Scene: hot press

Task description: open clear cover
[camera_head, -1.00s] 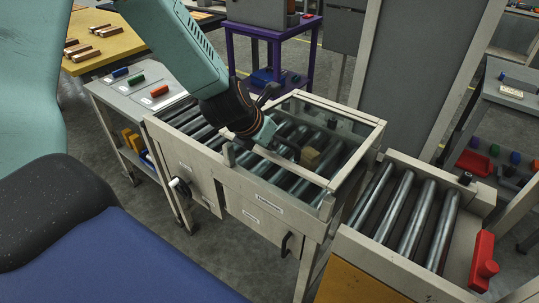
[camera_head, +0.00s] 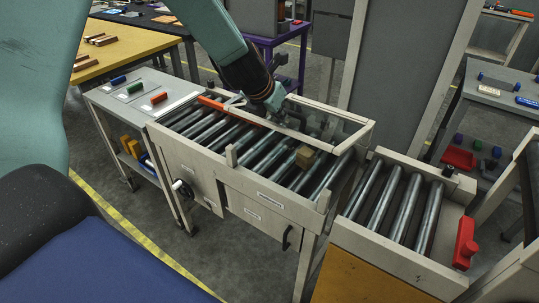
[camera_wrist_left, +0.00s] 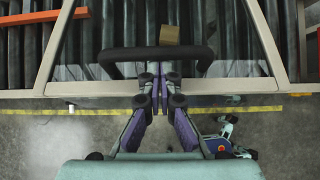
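The clear cover (camera_head: 345,143) is a pale frame with see-through panels over the roller conveyor (camera_head: 250,151). It is tilted up, its front edge raised off the conveyor's front rail. In the left wrist view, its dark handle (camera_wrist_left: 185,53) runs across the pale frame edge. My left gripper (camera_head: 276,103) is at this handle. In the left wrist view its fingers (camera_wrist_left: 160,88) are close together, with their tips at or under the bar; they do not clearly pinch it. A brown block (camera_head: 306,157) lies on the rollers. My right gripper is not in view.
An orange-red bar (camera_head: 211,102) lies at the conveyor's left end. A second roller section (camera_head: 398,211) with a red part (camera_head: 464,243) stands at right. A side table (camera_head: 130,95) with coloured pieces stands at left. A grey panel (camera_head: 402,75) rises behind.

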